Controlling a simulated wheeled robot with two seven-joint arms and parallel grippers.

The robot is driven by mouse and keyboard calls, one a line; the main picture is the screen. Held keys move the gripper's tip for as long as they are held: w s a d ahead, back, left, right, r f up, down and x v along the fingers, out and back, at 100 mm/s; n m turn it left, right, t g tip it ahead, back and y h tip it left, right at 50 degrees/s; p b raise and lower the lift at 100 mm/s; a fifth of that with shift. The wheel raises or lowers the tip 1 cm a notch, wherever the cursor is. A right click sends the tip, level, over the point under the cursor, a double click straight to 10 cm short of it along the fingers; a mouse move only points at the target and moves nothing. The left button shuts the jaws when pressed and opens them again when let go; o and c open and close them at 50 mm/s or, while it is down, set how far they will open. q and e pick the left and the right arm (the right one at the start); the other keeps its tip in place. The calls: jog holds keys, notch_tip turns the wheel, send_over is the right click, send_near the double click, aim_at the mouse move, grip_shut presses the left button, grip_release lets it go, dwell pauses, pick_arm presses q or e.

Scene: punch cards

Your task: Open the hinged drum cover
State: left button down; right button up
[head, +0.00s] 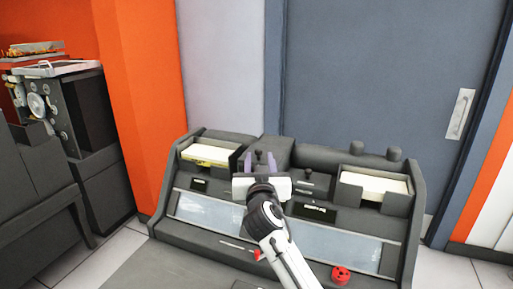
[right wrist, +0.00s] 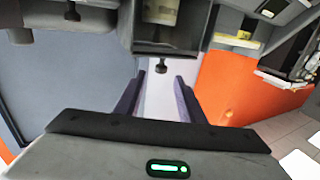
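The drum cover (head: 279,146) is the dark raised housing at the top middle of the grey card punch machine, partly hidden behind my right gripper. It looks closed, but the view is partly blocked. My right gripper (head: 259,161) is at its front, with two purple fingers apart. In the right wrist view the open fingers (right wrist: 160,82) point toward a small dark knob (right wrist: 161,66) under a dark housing. The knob lines up with the gap between the fingers; I cannot tell whether it is between the tips. Nothing is gripped. My left gripper is not in view.
Card trays with pale cards stand left (head: 207,153) and right (head: 374,183) of the housing. A red knob (head: 341,275) sits at the machine's front right. A blue-grey door (head: 385,80) and an orange panel (head: 145,90) stand behind. Another machine (head: 65,100) is at left.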

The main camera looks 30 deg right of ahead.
aim_at(259, 152)
jog(key=x, duration=0.4)
jog(key=shift+w+d, duration=0.15)
jog(key=shift+w, duration=0.1)
jog(key=shift+w+d, duration=0.25)
jog(key=shift+w, duration=0.35)
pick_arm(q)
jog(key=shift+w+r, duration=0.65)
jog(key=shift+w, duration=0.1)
pick_arm(e)
jog(key=shift+w+d+f, duration=0.1)
jog(key=shift+w, duration=0.15)
grip_shut()
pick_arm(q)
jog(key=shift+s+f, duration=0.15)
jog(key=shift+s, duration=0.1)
